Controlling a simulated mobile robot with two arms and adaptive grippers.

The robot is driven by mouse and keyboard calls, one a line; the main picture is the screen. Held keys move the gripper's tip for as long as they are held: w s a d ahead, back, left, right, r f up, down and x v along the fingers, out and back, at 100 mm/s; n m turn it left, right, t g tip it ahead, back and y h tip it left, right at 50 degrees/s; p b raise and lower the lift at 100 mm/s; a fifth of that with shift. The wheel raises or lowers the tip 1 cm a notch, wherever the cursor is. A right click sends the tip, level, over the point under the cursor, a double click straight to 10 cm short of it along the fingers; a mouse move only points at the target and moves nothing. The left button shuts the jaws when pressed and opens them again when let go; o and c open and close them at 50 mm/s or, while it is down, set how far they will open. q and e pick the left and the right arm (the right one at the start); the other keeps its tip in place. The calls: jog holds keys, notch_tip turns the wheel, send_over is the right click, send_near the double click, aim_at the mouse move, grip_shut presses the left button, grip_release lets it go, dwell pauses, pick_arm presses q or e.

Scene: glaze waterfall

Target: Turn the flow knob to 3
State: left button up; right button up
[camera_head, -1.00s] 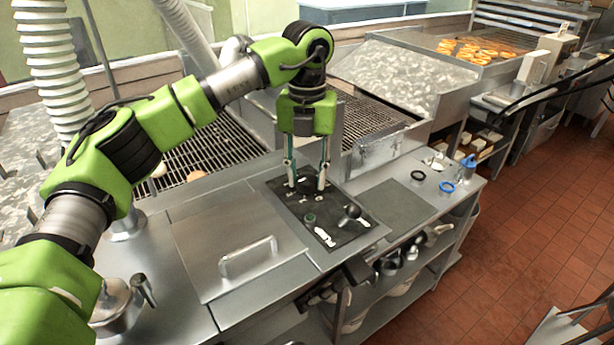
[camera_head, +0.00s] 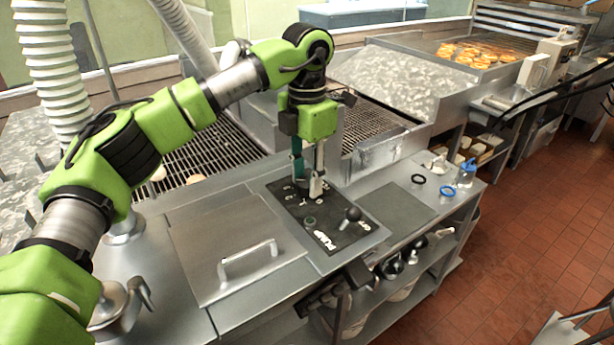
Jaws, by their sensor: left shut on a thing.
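The black control panel (camera_head: 296,212) is set into the steel counter and bears white markings, with "PUMP" at its front. My left gripper (camera_head: 308,190) points straight down over the panel's back part. Its fingers are shut on the flow knob, which they and the gripper body hide, so its setting cannot be read. White dial marks show around the fingertips. On the front part of the panel are a small green button (camera_head: 310,220) and a lever with a black ball (camera_head: 353,214). My right gripper is not in view.
A steel lid with a bar handle (camera_head: 248,260) lies left of the panel. A bare grey plate (camera_head: 396,208) lies to its right, with a black ring (camera_head: 418,179), a blue ring (camera_head: 447,190) and a clear bottle (camera_head: 466,172) beyond. A wire conveyor (camera_head: 215,155) runs behind.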

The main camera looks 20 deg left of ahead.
aim_at(307, 181)
pick_arm(q)
jog(key=shift+r+m, duration=0.1)
jog(key=shift+m, duration=0.2)
jog(key=o, duration=1.1)
notch_tip(307, 181, up, 12)
dwell(0.5)
